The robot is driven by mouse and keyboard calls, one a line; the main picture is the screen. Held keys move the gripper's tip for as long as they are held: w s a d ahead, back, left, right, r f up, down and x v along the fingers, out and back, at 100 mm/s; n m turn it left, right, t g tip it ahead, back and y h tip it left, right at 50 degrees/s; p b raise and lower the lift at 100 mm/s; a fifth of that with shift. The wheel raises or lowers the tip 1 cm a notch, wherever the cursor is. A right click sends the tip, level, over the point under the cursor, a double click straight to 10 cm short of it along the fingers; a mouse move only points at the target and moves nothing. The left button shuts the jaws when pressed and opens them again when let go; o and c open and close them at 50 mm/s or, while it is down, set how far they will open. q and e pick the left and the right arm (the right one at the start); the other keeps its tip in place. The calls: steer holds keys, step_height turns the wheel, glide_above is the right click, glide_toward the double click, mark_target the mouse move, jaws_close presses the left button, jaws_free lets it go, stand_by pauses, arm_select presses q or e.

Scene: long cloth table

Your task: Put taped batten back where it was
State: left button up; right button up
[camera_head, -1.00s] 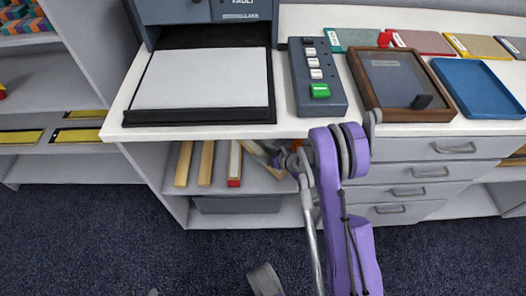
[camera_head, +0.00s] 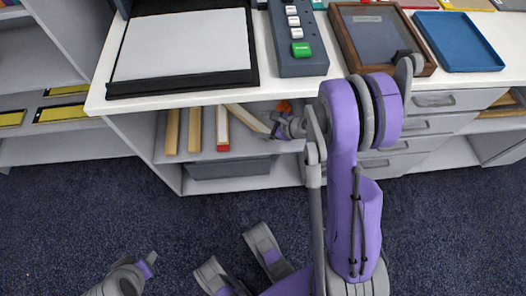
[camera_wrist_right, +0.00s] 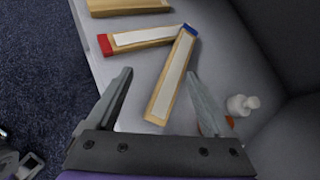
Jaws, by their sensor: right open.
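Two battens with white strips lie on the shelf under the table. One has a red end (camera_head: 222,132) and shows in the right wrist view (camera_wrist_right: 140,38). The other has a blue end (camera_wrist_right: 173,80), lies slanted on the shelf and shows beside my gripper in the head view (camera_head: 247,118). Its blue end rests at or over the first batten's far end. My right gripper (camera_wrist_right: 160,74) is open, with its fingers on either side of the slanted batten; contact cannot be told. In the head view, my right gripper (camera_head: 283,126) reaches under the tabletop. A grey part of mine at the lower left may be the left gripper.
Two plain battens (camera_head: 172,131) lie left of the red-ended one. A white and orange object (camera_wrist_right: 242,105) is close to the right finger. A grey bin (camera_head: 230,168) sits below the shelf. The tabletop (camera_head: 180,98) is above, with drawers (camera_head: 435,125) to the right.

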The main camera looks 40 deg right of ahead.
steer(key=s+a+r+n+g+h, duration=0.1)
steer(key=s+a+r+n+g, duration=0.25)
steer(key=s+a+n, duration=0.5)
steer(key=s+a+r+n+g, duration=0.25)
steer(key=a+r+n, duration=0.2)
steer(key=n, duration=0.65)
steer(key=s+a+r+n+h, duration=0.1)
steer(key=s+n+h, duration=0.1)
steer(key=s+n, duration=0.6)
steer(key=shift+r+n, duration=0.35)
steer(key=shift+n, duration=0.3)
steer(key=shift+a, duration=0.1)
steer(key=shift+c, duration=0.2)
